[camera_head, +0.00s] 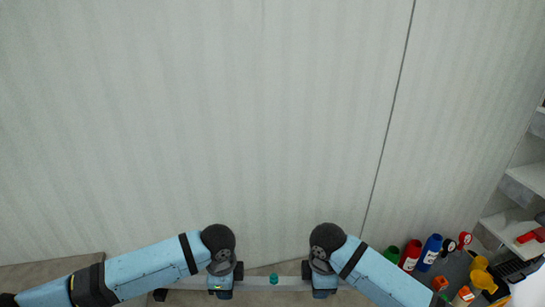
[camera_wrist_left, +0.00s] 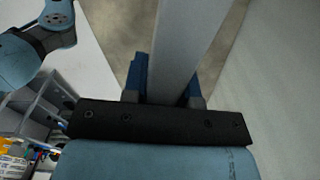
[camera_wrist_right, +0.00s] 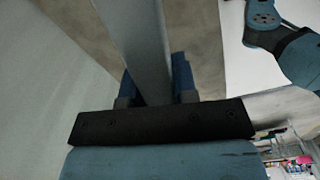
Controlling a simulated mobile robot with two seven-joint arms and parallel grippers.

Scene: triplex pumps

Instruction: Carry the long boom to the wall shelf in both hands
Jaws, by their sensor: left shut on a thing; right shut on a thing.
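The long boom (camera_head: 258,281) is a grey bar lying level across the bottom of the head view, with a small teal piece (camera_head: 274,279) at its middle. My left gripper (camera_head: 221,287) is shut on the boom left of the teal piece. My right gripper (camera_head: 322,287) is shut on it to the right. In the left wrist view the boom (camera_wrist_left: 180,45) runs between the blue fingers, and the right wrist view shows the boom (camera_wrist_right: 140,45) held likewise. A wall shelf (camera_head: 522,187) with pale boards stands at the right edge of the head view, partly cut off.
A pale panelled wall (camera_head: 230,120) fills most of the head view in front of both arms. Lower right, a dark surface holds a red bottle (camera_head: 410,256), a blue bottle (camera_head: 431,252), gauges (camera_head: 464,239) and yellow parts (camera_head: 482,278). Brown floor (camera_head: 50,272) shows lower left.

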